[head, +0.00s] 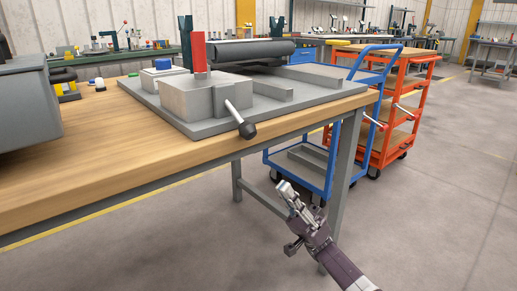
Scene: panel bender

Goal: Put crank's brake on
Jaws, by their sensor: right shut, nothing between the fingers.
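The panel bender (215,123) sits on a wooden workbench, with a grey base plate, a light grey block (190,97) and a dark roller (236,52) behind. A red upright piece (199,52) stands above the block; it may be the brake, but I cannot tell for sure. My right gripper (284,188) is shut and empty, below and right of the knob, clear of the bender. My left gripper is not in view.
The wooden workbench (110,140) has a front edge and a grey leg (345,160) near my right arm. A blue cart (318,185) and an orange cart (408,120) stand behind. A grey box (25,105) fills the bench's left. The floor at right is clear.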

